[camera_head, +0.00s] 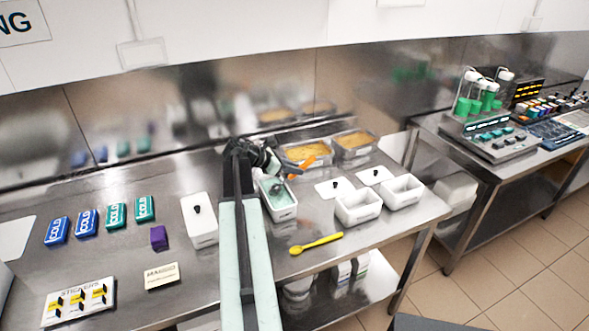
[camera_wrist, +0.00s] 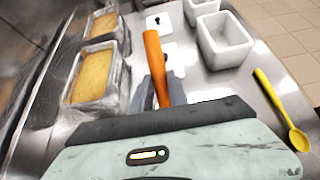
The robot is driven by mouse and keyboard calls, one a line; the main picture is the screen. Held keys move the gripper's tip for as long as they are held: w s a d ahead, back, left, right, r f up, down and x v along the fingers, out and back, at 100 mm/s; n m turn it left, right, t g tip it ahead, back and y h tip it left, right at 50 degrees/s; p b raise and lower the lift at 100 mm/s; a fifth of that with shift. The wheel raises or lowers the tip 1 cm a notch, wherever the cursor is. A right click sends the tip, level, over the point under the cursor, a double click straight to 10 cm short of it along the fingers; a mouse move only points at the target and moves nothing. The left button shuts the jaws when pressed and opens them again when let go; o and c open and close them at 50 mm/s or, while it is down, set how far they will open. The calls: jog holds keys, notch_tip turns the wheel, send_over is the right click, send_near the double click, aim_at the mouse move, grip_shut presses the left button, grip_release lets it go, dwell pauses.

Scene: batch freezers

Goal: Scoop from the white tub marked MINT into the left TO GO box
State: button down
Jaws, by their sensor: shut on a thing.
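My gripper (camera_head: 268,163) is shut on a tool with an orange handle (camera_wrist: 152,52). The handle also shows in the head view (camera_head: 302,165), to the right of the gripper. The tool's working end cannot be made out clearly. A white tub with pale green content (camera_head: 279,212) stands just below the gripper in the head view; no MINT marking is legible. Two open, empty-looking white boxes stand to the right: the left one (camera_head: 358,213) and the right one (camera_head: 403,194). Both show in the wrist view, the left one larger (camera_wrist: 226,52). No TO GO lettering is readable.
Two pans of yellow content (camera_head: 306,153) stand behind the tub. Two white lids (camera_head: 324,189) lie behind the boxes. A yellow spoon (camera_head: 316,244) lies in front. A closed white tub (camera_head: 199,227) stands left of my arm. Cold packs (camera_head: 87,222) lie farther left.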

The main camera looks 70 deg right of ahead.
aim_at(304, 163)
jog(key=shift+w+a+f, duration=0.15)
jog(key=shift+f, duration=0.05)
jog(key=shift+r+p, duration=0.2)
jog(key=shift+p, duration=0.45)
jog(key=shift+s+d+f+t+y+p, duration=0.1)
jog(key=shift+s+d+t+y+p, duration=0.15)
jog(key=shift+t+y+p, duration=0.15)
jog(key=shift+p, duration=0.3)
notch_tip(304, 163, up, 4)
jog(key=p, duration=0.3)
jog(key=shift+f, duration=0.15)
jog(key=s+d+t+y+p, duration=0.1)
jog(key=t+p, duration=0.1)
jog(key=p, duration=0.3)
jog(key=shift+s+y, duration=0.2)
jog(key=shift+y, duration=0.2)
jog(key=shift+s+d+t+y+p, duration=0.2)
jog(key=shift+t+y+p, duration=0.1)
jog(key=shift+t+p, duration=0.25)
